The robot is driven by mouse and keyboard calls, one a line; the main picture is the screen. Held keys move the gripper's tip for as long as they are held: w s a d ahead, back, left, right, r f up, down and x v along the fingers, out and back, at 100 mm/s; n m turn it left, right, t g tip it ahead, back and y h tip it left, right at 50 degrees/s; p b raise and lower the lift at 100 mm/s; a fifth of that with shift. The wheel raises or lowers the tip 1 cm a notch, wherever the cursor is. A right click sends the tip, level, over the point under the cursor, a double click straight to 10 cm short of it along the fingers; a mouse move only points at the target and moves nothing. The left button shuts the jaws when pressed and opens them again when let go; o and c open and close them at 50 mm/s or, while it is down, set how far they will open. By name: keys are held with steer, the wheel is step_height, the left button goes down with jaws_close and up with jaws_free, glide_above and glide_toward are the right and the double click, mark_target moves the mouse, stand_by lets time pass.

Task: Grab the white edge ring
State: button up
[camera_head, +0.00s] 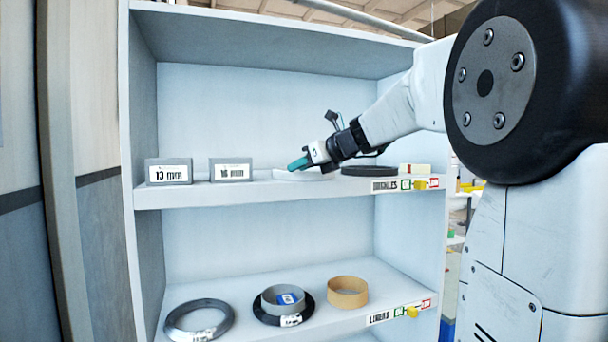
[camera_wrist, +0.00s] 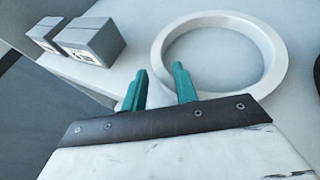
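The white edge ring (camera_wrist: 273,60) lies flat on the upper shelf. In the head view the white ring (camera_head: 303,176) shows as a thin pale shape below and beside my gripper (camera_head: 300,162). In the wrist view my gripper (camera_wrist: 158,84) has two teal fingers set apart with a gap between them. The right finger overlaps the near left part of the ring in the picture, and the left finger is outside it. I cannot tell whether a finger touches the ring.
Two grey boxes labelled 13 mm (camera_head: 169,172) and 16 mm (camera_head: 231,170) stand left on the upper shelf (camera_head: 210,195). A black ring (camera_head: 369,171) lies right of the white ring. The lower shelf holds a grey ring (camera_head: 199,318), a black ring (camera_head: 272,313) and a tan ring (camera_head: 347,291).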

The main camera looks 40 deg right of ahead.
mark_target(282, 173)
steer(key=x, duration=0.4)
steer(key=shift+f, duration=0.1)
steer(key=shift+s, duration=0.1)
jaws_close()
